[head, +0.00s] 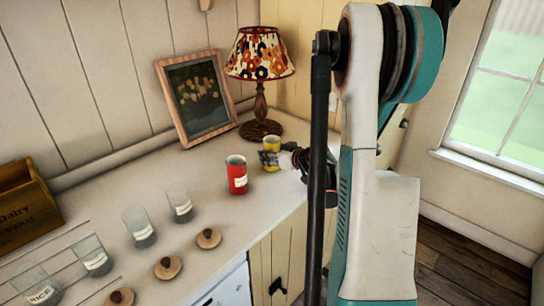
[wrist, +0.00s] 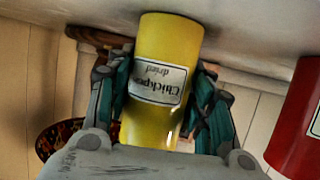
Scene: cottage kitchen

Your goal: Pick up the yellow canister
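The yellow canister (head: 272,145) stands on the counter below the lamp in the head view. In the wrist view, which looks upside down, the yellow canister (wrist: 168,45) has a white label reading "Chickpeas dried", and its base is at the counter surface. My gripper (head: 271,159) is low at the canister, partly covering it in the head view. In the wrist view my gripper (wrist: 162,98) has one finger on each side of the canister, very close to its walls. Whether the fingers press on it cannot be told.
A red canister (head: 236,175) stands just left of the yellow one; it also shows at the wrist view's right edge (wrist: 299,125). A lamp (head: 260,128) and a framed picture (head: 196,97) stand behind. Several glass jars (head: 139,226) and wooden lids (head: 208,239) are at left.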

